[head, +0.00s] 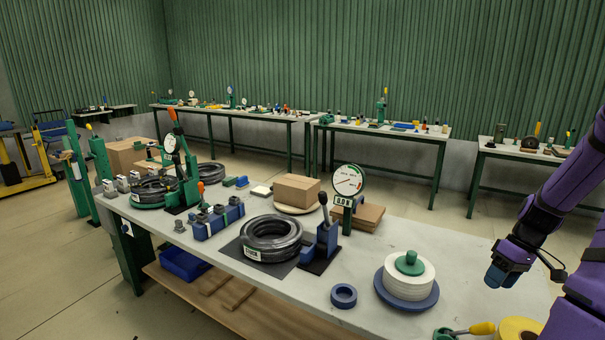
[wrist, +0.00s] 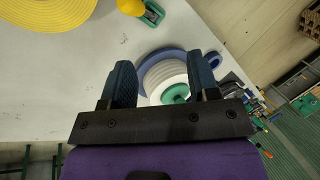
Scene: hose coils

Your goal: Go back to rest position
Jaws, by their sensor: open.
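My gripper (head: 494,277) is at the right of the head view, above the right part of the workbench. In the wrist view my gripper (wrist: 163,88) has its two blue fingers spread wide with nothing between them. A white tape roll with a green hub (head: 408,275) sits on a blue round base on the bench, left of my gripper. The same roll (wrist: 165,78) shows beyond the fingertips in the wrist view. A black hose coil (head: 271,238) lies on a dark mat on the bench, and another coil (head: 150,191) lies farther left.
A dial gauge (head: 348,181) and a blue lever tool (head: 322,240) stand mid-bench. A blue ring (head: 344,296) lies near the front edge. A yellow roll (head: 520,329) and a yellow-handled tool (head: 470,330) are near my arm. The bench between roll and gripper is clear.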

